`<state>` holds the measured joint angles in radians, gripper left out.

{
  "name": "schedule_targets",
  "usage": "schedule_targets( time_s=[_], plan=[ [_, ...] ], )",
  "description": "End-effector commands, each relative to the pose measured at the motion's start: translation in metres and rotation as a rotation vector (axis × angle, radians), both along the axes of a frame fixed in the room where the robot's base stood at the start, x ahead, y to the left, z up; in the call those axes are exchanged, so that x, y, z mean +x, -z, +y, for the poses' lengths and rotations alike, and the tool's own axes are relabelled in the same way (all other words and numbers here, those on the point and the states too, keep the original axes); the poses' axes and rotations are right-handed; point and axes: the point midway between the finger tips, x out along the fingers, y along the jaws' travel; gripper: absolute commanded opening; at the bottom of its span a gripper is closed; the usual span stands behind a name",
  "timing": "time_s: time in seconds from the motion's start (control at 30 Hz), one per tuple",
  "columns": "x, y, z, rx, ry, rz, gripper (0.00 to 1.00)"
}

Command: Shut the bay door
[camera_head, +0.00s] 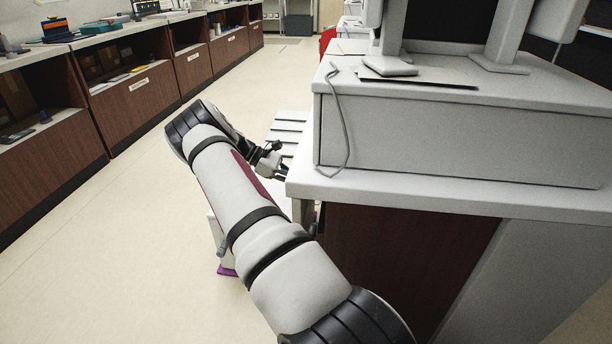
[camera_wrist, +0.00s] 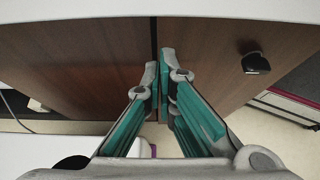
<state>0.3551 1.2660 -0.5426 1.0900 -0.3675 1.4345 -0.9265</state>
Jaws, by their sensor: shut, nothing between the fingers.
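In the wrist view, two dark brown wooden panels meet at a dark vertical seam under a pale counter edge. The right panel (camera_wrist: 222,55) carries a black knob (camera_wrist: 256,63); the left panel (camera_wrist: 80,60) shows no handle. I cannot tell from this which is the bay door or how far it stands open. My gripper (camera_wrist: 160,70), with teal finger pads, is shut and empty, its tips in front of the seam; contact is unclear. In the head view my gripper (camera_head: 276,165) is beside the counter's left corner, and the panel faces there are hidden.
The white counter (camera_head: 450,195) with a grey box (camera_head: 450,135) and screens stands right, above a brown side panel (camera_head: 395,260). A white slatted surface (camera_head: 288,127) lies beyond my gripper. Brown cabinets (camera_head: 135,100) line the left. The pale floor (camera_head: 110,220) between is clear.

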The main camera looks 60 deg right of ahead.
Motion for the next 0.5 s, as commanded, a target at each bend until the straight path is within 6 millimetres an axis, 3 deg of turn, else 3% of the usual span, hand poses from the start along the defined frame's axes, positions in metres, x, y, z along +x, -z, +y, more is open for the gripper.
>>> schedule_targets(
  time_s=[0.3, 0.5],
  plan=[
    [0.05, -0.031, 0.018, -0.003, -0.003, -0.004, 0.0],
    [0.07, -0.043, 0.027, -0.003, -0.002, -0.003, 0.0]
  ],
)
